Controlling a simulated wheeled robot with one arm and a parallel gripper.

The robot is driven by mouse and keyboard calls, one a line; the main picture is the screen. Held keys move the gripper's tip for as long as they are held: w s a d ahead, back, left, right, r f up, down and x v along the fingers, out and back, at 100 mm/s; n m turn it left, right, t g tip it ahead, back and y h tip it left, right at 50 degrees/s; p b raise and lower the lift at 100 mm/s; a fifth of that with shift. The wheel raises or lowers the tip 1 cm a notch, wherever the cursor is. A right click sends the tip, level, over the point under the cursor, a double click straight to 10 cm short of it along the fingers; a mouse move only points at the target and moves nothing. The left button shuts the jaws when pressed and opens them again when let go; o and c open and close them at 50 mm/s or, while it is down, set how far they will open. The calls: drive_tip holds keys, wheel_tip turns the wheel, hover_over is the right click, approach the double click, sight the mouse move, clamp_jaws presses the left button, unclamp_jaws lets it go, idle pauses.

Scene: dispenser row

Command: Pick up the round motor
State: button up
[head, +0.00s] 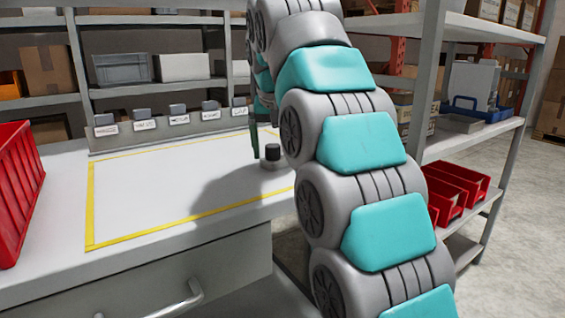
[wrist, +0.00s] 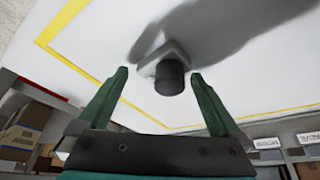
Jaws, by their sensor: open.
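The round motor (head: 272,153) is a short black cylinder on a pale square base. It stands on the white worktop, near the right side of the yellow outline. It also shows in the wrist view (wrist: 170,78), between and just beyond the two green fingertips. My gripper (wrist: 160,76) is open and empty, with one finger on each side of the motor's outline. In the head view one dark green finger (head: 255,143) shows just left of the motor; my arm hides much of the rest. I cannot tell the exact gap between fingers and motor.
A red bin (head: 18,190) stands at the worktop's left edge. A row of labelled dispensers (head: 145,125) lines the back. The yellow-outlined area (head: 150,195) left of the motor is clear. A metal shelf rack (head: 480,140) with red bins stands at right.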

clamp_jaws()
idle(0.8)
